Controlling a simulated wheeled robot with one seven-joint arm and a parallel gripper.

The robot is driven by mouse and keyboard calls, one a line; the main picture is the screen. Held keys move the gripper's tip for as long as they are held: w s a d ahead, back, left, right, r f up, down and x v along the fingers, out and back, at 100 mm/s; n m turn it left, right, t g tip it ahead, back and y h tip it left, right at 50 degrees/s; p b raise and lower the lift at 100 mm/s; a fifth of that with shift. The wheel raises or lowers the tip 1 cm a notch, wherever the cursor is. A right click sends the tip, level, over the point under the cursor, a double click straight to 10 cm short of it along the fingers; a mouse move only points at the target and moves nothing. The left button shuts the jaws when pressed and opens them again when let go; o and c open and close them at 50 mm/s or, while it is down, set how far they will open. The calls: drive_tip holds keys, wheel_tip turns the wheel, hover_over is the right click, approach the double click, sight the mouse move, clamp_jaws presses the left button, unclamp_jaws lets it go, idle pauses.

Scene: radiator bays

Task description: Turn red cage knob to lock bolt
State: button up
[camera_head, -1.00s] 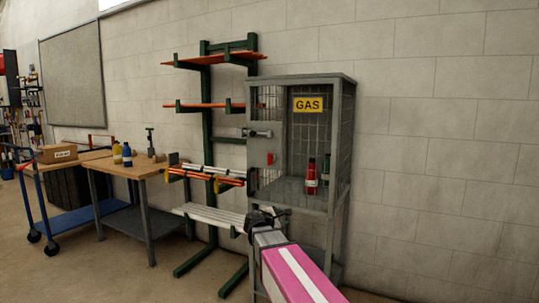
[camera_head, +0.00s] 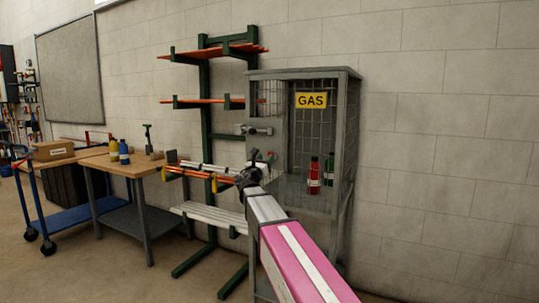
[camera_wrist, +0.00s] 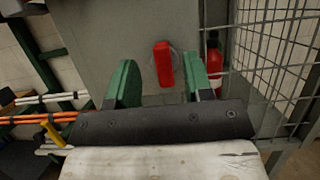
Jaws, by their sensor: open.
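The red knob (camera_wrist: 163,63) sits upright on the grey door panel (camera_wrist: 105,28) of the gas cage in the wrist view. My gripper (camera_wrist: 162,78) is open, with one green finger on each side of the knob in the picture and a gap to each. Whether the fingertips reach around it in depth, I cannot tell. In the head view my gripper (camera_head: 250,178) is at the cage front and largely covers the knob. A grey bolt (camera_head: 257,129) is mounted on the door's left edge, above the knob.
Red and green bottles stand inside the mesh cage (camera_head: 345,130); the red bottle (camera_head: 313,177) is near the front. A green rack (camera_head: 206,120) with orange and white bars stands close on the left. A wooden workbench (camera_head: 135,166) is farther left.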

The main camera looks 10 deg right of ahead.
sight(269, 153)
drive_tip(key=shift+x, duration=2.5)
clamp_jaws()
